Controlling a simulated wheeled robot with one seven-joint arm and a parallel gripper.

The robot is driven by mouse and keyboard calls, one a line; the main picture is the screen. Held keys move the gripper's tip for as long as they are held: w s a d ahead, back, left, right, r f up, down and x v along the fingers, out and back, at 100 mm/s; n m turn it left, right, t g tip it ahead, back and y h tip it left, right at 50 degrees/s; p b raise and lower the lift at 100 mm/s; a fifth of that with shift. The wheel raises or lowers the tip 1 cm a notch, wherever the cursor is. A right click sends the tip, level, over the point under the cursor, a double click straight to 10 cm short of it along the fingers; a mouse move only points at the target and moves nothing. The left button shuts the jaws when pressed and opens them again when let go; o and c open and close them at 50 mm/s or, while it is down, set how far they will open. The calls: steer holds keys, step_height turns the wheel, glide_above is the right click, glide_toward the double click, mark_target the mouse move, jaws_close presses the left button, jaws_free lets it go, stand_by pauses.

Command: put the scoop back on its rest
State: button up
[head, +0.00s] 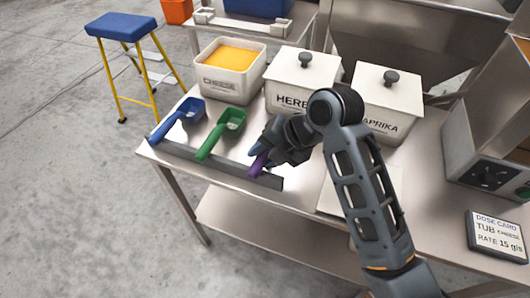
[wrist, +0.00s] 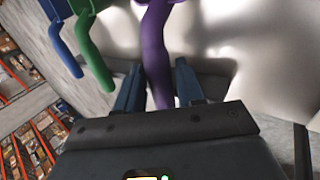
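A purple scoop handle (head: 259,164) shows at the right end of the dark grey rest (head: 220,165), a rail along the table's front edge. My gripper (head: 268,158) is at this handle, its fingers on either side. The scoop's bowl is hidden behind my gripper in the head view. A blue scoop (head: 183,117) and a green scoop (head: 226,129) lie to the left, their handles over the rest.
Behind stand an open white tub with yellow contents (head: 230,72), a lidded herb bin (head: 295,82) and a paprika bin (head: 386,104). A dose card (head: 497,235) and a weigher (head: 490,150) are at the right. A blue stool (head: 122,27) stands on the left floor.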

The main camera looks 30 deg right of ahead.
steer(key=shift+o, duration=1.4)
steer(key=v, duration=1.2)
